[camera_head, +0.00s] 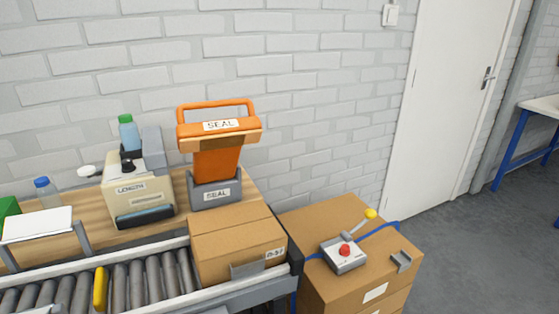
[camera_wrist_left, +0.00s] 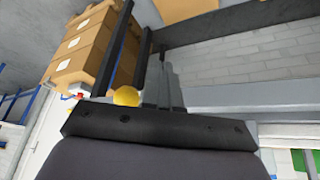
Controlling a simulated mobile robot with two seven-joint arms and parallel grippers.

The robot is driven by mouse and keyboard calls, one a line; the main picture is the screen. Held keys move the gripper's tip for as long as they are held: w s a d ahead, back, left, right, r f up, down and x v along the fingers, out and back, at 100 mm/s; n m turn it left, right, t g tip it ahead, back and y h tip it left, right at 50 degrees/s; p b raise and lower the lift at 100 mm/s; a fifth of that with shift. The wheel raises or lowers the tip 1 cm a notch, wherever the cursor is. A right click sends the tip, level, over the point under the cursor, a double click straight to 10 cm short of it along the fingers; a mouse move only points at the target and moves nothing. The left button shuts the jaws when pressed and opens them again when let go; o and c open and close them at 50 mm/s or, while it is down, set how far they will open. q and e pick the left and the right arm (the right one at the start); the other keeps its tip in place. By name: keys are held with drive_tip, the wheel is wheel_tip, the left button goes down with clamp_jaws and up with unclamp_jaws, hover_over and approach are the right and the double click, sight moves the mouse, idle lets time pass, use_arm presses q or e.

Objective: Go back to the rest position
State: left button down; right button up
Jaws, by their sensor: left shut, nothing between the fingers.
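My left gripper (camera_wrist_left: 166,72) shows only in the left wrist view, where its fingers are shut with nothing between them. No arm or gripper of mine shows in the head view. My right gripper is in neither view. The left wrist view is tilted and looks past the fingers at a brick wall (camera_wrist_left: 265,60) and brown cartons (camera_wrist_left: 88,45). A yellow ball (camera_wrist_left: 126,97) shows beside the fingers; whether it touches them cannot be told.
A roller conveyor (camera_head: 140,282) carries a cardboard box (camera_head: 235,250). Behind it stand an orange sealer (camera_head: 217,160) and a label printer (camera_head: 140,190). A control box (camera_head: 344,255) with a yellow-knobbed lever (camera_head: 370,214) sits on stacked cartons (camera_head: 330,213). Floor (camera_head: 470,255) at right is clear.

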use_arm(q)
drive_tip(key=w+d+f+m+t+h, duration=0.1)
drive_tip(key=w+d+f+t, duration=0.2)
drive_tip(key=f, duration=0.7)
drive_tip(key=t, duration=0.2)
drive_tip(key=shift+t+h, duration=0.3)
